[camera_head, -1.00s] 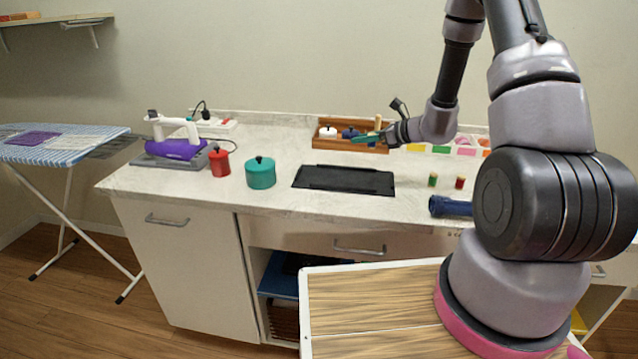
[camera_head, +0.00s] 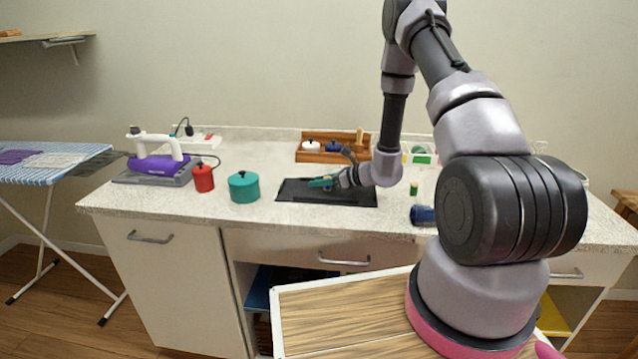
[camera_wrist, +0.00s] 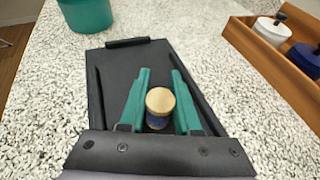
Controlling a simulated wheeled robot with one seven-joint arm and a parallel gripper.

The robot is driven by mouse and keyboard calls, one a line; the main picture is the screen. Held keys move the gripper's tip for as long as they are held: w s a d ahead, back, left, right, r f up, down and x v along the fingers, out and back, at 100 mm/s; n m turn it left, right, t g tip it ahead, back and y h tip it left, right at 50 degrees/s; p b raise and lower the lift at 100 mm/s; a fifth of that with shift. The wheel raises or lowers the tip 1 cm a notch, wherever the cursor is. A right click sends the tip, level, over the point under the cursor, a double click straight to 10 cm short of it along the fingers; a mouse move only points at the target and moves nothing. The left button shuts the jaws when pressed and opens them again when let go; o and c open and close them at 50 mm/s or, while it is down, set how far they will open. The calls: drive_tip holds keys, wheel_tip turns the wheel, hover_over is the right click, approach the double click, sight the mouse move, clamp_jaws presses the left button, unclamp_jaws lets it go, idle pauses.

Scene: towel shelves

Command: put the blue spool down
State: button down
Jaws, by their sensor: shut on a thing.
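The blue spool (camera_wrist: 159,107) shows in the wrist view with a round tan top and a blue band below it. My gripper (camera_wrist: 158,90) has teal fingers, one on each side of the spool, and is shut on it. The black tray (camera_wrist: 111,68) lies beneath the gripper on the counter. In the head view my gripper (camera_head: 322,182) is over the black tray (camera_head: 297,189), and the spool can hardly be made out there. I cannot tell whether the spool touches the tray.
A wooden rack (camera_head: 309,157) with a white pot and a blue pot stands behind the tray. A teal pot (camera_head: 243,187) and a red canister (camera_head: 203,178) stand left of it. A dark blue cylinder (camera_head: 422,215) lies near the front edge.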

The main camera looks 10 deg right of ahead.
drive_tip(key=shift+f, duration=0.35)
drive_tip(key=c, duration=0.9)
unclamp_jaws()
drive_tip(key=shift+r, duration=0.1)
